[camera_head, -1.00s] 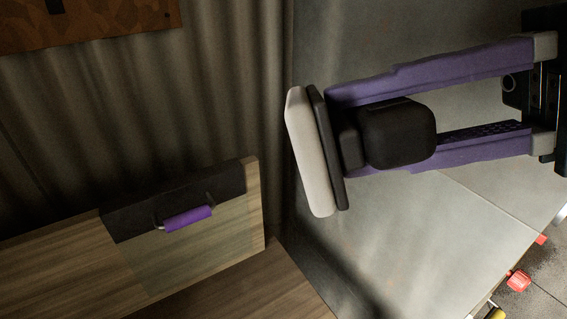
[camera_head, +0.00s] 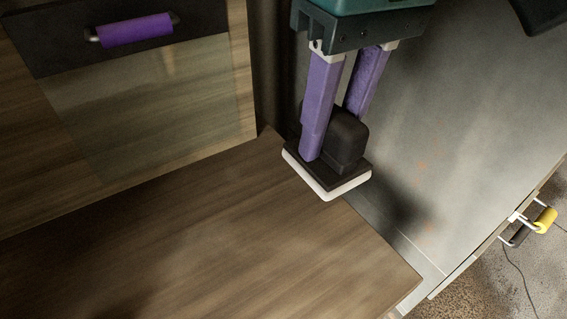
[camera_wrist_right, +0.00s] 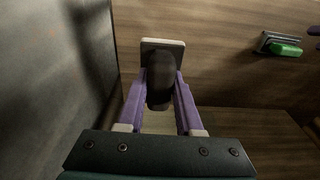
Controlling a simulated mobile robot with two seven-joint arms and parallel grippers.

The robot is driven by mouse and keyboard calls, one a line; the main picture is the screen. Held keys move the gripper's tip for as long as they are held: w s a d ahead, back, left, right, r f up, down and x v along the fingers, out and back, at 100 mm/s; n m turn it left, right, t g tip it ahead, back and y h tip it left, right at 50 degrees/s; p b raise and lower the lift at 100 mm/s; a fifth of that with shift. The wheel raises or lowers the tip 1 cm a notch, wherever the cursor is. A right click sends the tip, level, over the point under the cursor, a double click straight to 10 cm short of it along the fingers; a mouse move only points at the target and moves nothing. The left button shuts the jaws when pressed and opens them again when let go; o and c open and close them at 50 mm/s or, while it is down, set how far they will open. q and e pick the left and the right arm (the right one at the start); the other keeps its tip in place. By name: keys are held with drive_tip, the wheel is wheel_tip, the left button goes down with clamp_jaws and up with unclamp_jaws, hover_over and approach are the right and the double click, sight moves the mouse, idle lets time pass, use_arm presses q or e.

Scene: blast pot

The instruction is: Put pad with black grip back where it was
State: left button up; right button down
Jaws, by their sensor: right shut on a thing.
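The pad with black grip (camera_head: 328,184) has a white base, a dark plate and a rounded black grip. My right gripper (camera_head: 330,150) has purple fingers and is shut on the black grip. It points down in the head view, with the pad's white face lowest, over the corner of a wooden surface (camera_head: 200,230). I cannot tell whether the pad touches that surface. In the right wrist view the pad (camera_wrist_right: 162,45) shows beyond the purple fingers (camera_wrist_right: 160,95), in front of a wooden face.
A wooden panel with a black strip and purple handle (camera_head: 134,30) stands at upper left. A grey metal surface (camera_head: 470,130) lies to the right. A yellow handle (camera_head: 545,220) is at its edge. A green-handled thing (camera_wrist_right: 286,49) shows in the right wrist view.

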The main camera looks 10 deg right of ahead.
drive_tip(key=shift+w+d+f, duration=0.2)
drive_tip(key=shift+d+f, duration=0.05)
drive_tip(key=shift+f, duration=0.25)
wheel_tip(320, 180, down, 15)
drive_tip(key=shift+f+b, duration=0.15)
drive_tip(key=shift+b, duration=1)
wheel_tip(320, 180, down, 3)
drive_tip(key=shift+f+b, duration=0.1)
drive_tip(key=shift+b, duration=0.35)
drive_tip(key=shift+f, duration=0.4)
drive_tip(key=c, duration=0.6)
unclamp_jaws()
wheel_tip(320, 180, up, 11)
drive_tip(key=s+p, duration=0.1)
drive_tip(key=p, duration=0.2)
drive_tip(key=s+a+t+y, duration=0.1)
drive_tip(key=s+a+y, duration=0.2)
drive_tip(key=s+a, duration=0.3)
drive_tip(key=s+d+h, duration=0.1)
drive_tip(key=s+d, duration=0.2)
drive_tip(key=d, duration=0.1)
drive_tip(key=s+d+f+m+h, duration=0.1)
drive_tip(key=s+d, duration=0.2)
drive_tip(key=d, duration=0.2)
drive_tip(key=s+d+f+m+t+h, duration=0.1)
drive_tip(key=s+d, duration=0.2)
drive_tip(key=d, duration=0.2)
drive_tip(key=shift+s+d, duration=0.1)
drive_tip(key=shift+s, duration=0.05)
